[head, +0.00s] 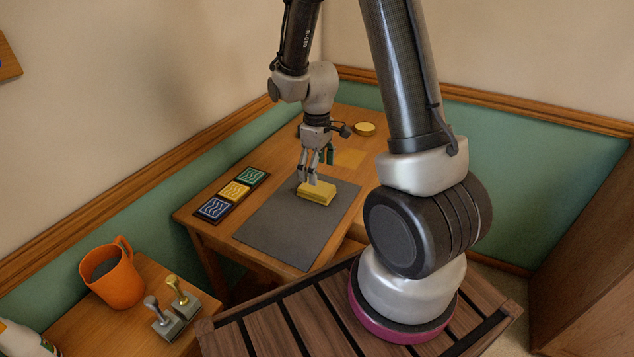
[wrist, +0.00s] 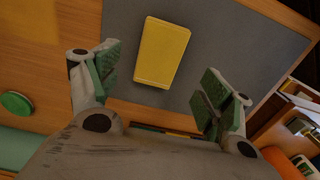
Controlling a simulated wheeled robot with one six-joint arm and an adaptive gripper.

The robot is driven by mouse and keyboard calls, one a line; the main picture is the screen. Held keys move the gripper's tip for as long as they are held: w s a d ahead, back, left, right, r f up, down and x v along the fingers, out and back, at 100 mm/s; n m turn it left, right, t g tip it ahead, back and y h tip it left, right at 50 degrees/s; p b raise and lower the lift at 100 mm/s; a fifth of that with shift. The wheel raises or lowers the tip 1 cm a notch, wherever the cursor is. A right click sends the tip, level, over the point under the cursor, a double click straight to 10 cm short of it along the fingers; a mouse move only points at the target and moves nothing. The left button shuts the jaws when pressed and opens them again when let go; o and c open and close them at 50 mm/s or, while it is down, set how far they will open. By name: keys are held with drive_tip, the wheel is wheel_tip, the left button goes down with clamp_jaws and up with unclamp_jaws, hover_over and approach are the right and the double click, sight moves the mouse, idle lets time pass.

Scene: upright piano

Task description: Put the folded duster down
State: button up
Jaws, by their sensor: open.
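The folded duster (head: 316,193) is a yellow block lying flat on a dark grey mat (head: 277,238) on the wooden table. My gripper (head: 316,179) is above the duster, close to it in the head view. In the wrist view the duster (wrist: 162,52) lies beyond the fingertips, on the mat (wrist: 222,57). The open fingers of my gripper (wrist: 155,85) stand wide apart with green pads, and nothing is between them. The duster looks apart from both fingers.
Blue, yellow and green wave-patterned tiles (head: 236,191) lie left of the mat. A round yellow-topped object (head: 364,129) sits at the table's back. A green round object (wrist: 16,104) shows in the wrist view.

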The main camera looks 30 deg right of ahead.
wheel_tip(320, 180, up, 5)
wheel_tip(320, 180, up, 15)
drive_tip(key=m+t, duration=0.2)
drive_tip(key=m, duration=0.1)
hover_over(317, 186)
drive_tip(key=s, duration=0.8)
drive_tip(key=s+d+r+m+t, duration=0.1)
drive_tip(key=s+r, duration=0.4)
drive_tip(key=s, duration=0.6)
drive_tip(key=m+t, duration=0.1)
drive_tip(key=m, duration=0.1)
drive_tip(key=shift+s+d+r+m, duration=0.2)
drive_tip(key=shift+s+r+m, duration=0.2)
drive_tip(key=shift+o, duration=0.4)
